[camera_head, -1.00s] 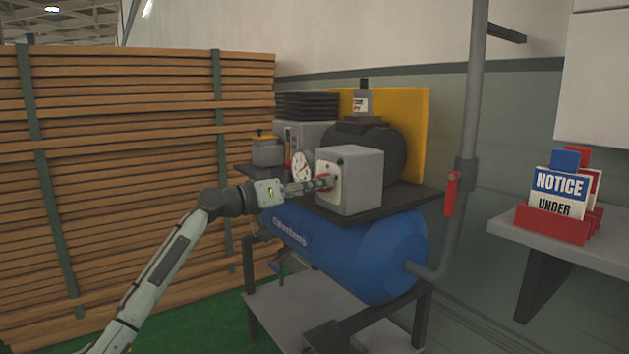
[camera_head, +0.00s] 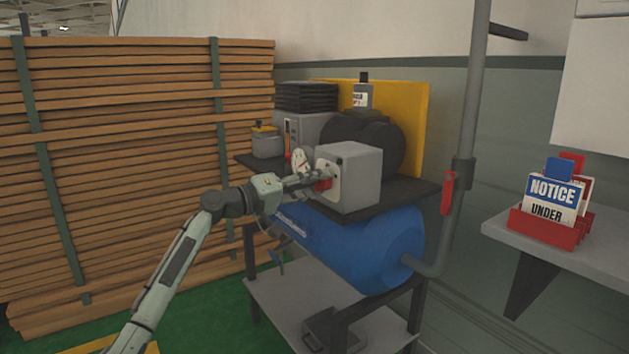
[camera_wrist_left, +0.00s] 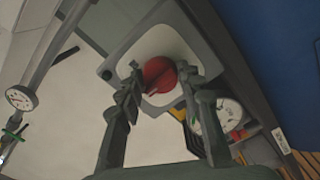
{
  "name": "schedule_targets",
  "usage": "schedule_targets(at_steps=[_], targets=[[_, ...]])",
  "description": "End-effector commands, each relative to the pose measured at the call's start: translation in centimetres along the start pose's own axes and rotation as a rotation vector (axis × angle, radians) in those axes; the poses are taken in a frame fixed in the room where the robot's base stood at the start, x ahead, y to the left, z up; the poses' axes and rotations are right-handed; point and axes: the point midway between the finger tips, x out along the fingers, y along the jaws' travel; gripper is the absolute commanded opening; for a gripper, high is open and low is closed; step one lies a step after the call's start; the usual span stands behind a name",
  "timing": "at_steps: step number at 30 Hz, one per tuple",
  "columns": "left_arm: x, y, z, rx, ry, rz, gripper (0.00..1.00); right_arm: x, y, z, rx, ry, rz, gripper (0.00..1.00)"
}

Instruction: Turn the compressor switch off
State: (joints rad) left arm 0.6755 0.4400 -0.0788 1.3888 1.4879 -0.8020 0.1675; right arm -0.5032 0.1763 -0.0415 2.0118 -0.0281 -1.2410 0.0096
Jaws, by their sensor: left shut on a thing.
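The compressor has a blue tank (camera_head: 375,245) and a light grey switch box (camera_head: 357,180) on its dark top plate. A red rotary switch knob (camera_head: 323,184) sits on the box's left-facing side; it also shows in the left wrist view (camera_wrist_left: 159,75), on a pale round-cornered plate. My left gripper (camera_head: 312,182) is at the knob, with its two fingers (camera_wrist_left: 163,82) on either side of it, shut on it. The fingers partly hide the knob in the head view. My right gripper is in neither view.
A pressure gauge (camera_head: 301,160) stands close beside my left gripper. A stack of planks (camera_head: 120,170) is at left. A grey pipe with a red valve handle (camera_head: 447,192) rises at right, near a shelf (camera_head: 560,255) with notice signs (camera_head: 553,199).

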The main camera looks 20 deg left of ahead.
Motion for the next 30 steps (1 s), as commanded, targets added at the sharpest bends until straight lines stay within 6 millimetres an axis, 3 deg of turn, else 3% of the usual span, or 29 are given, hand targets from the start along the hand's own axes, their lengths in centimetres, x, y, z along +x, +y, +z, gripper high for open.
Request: schedule_targets(at_steps=[15, 16, 21, 30], targets=[[-0.02, 0.11, -0.18, -0.019, 0.004, 0.002, 0.07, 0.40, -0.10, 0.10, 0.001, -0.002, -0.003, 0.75], [-0.03, 0.11, -0.18, -0.019, 0.004, 0.002, 0.37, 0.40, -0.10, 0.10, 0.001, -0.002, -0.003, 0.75], [-0.02, 0.09, -0.13, -0.019, 0.003, 0.002, 0.57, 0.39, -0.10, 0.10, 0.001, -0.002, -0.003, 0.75], [-0.16, 0.01, -0.07, -0.019, 0.002, 0.000, 0.57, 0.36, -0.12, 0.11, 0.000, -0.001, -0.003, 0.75]])
